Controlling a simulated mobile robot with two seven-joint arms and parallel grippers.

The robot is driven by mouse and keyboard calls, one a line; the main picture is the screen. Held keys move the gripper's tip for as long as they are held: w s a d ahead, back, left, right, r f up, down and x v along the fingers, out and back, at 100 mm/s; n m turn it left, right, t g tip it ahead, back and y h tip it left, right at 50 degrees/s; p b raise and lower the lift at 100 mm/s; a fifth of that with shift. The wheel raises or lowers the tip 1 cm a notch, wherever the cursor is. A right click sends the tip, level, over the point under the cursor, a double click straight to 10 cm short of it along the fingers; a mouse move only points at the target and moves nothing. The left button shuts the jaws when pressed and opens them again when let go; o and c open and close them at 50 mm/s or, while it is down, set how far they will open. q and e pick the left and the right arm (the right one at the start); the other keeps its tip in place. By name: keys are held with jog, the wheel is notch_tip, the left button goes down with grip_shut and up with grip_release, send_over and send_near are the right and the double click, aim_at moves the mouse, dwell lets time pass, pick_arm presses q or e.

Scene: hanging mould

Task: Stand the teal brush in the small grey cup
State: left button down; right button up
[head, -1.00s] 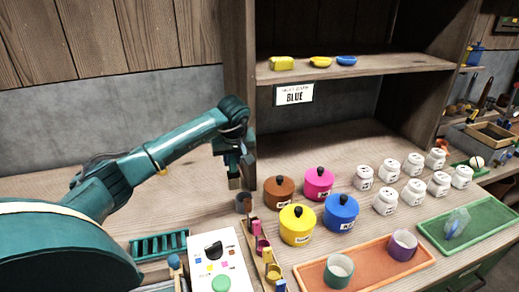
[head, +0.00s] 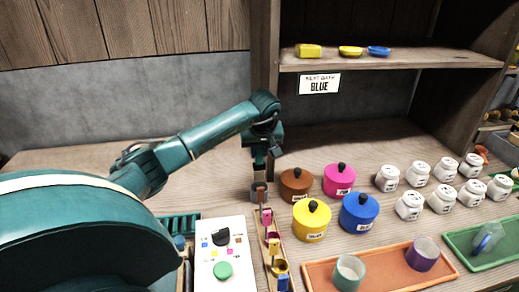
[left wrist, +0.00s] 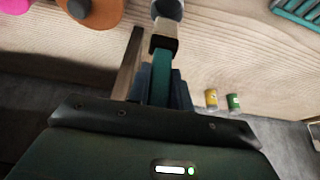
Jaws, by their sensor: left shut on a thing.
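My left gripper (head: 261,153) is shut on the teal brush and holds it upright, bristle end down, at the small grey cup (head: 259,191). In the left wrist view the brush's teal handle (left wrist: 160,77) runs out from between the fingers to a pale metal band. The small grey cup (left wrist: 168,9) is at the top edge there, in line with the brush's end. The bristles are hidden; I cannot tell whether they are inside the cup or just above it. My right gripper is not in view.
Brown, pink, yellow (head: 311,222) and blue lidded pots stand close to the right of the cup. A narrow wooden rack with coloured clips (head: 268,235) and a white panel with a green button (head: 222,270) are in front. An orange tray (head: 320,275) holds two cups.

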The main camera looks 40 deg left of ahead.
aim_at(260, 165)
pick_arm(q)
jog(key=shift+f+b, duration=1.1)
jog(key=shift+f, duration=0.75)
jog(key=shift+f+b, duration=0.65)
jog(key=shift+f, duration=0.7)
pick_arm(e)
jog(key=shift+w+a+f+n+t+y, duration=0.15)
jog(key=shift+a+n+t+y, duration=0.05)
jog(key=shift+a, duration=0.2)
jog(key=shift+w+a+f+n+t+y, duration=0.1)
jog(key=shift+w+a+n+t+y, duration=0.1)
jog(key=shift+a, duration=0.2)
pick_arm(q)
jog(key=c, duration=1.2)
grip_release()
jog(key=shift+o, duration=0.2)
jog(key=v, duration=1.3)
jog(key=shift+b, duration=0.45)
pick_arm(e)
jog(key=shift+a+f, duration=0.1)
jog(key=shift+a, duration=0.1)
